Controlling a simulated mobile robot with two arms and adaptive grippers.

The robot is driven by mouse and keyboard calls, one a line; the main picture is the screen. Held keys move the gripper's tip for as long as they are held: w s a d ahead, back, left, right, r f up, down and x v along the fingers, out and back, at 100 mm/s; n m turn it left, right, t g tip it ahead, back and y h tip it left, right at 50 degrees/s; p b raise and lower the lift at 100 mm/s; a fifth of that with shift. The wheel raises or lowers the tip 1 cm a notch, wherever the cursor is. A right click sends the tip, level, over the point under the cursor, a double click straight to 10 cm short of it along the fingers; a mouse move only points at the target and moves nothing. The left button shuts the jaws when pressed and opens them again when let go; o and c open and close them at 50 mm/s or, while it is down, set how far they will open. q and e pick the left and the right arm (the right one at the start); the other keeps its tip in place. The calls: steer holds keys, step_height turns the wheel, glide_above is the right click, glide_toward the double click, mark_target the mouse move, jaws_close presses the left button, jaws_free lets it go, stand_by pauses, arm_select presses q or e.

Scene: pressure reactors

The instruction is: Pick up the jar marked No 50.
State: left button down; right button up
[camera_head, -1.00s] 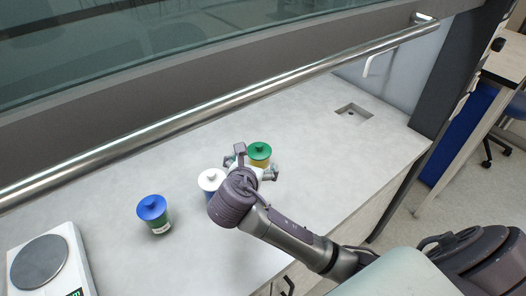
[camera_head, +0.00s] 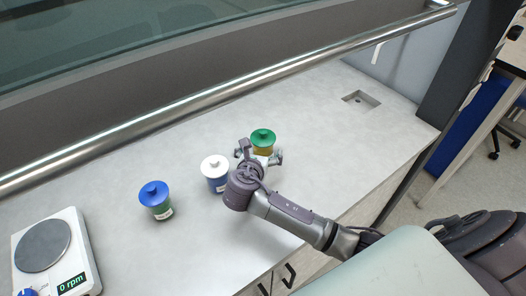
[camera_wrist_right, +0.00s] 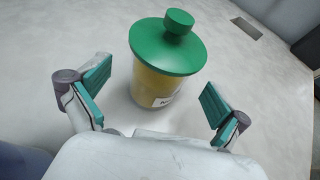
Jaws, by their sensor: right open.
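A jar with a green knobbed lid and a yellow body (camera_head: 263,139) stands upright on the worktop. In the right wrist view the same jar (camera_wrist_right: 168,60) stands beyond and between my finger pads, with its label only partly showing, so its number is not readable. My right gripper (camera_head: 259,158) is open at the near side of this jar; it also shows in the right wrist view (camera_wrist_right: 160,100) with nothing between its fingers. A white-lidded jar with a blue body (camera_head: 215,172) and a blue-lidded jar with a green body (camera_head: 155,200) stand to the left. Their labels are too small to read. My left gripper is out of view.
A white device with a round grey plate and a "0 rpm" display (camera_head: 72,283) stands at the left. A metal rail (camera_head: 230,95) runs along the back. A small square recess (camera_head: 361,99) lies at the right. The worktop right of the green-lidded jar is clear.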

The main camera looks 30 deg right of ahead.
steer(key=x, duration=0.3)
steer(key=shift+w+d+f, duration=0.15)
steer(key=shift+w+f, duration=0.05)
steer(key=shift+r, duration=0.1)
steer(key=shift+c, duration=0.2)
steer(key=c, duration=1.5)
steer(key=shift+r, duration=0.1)
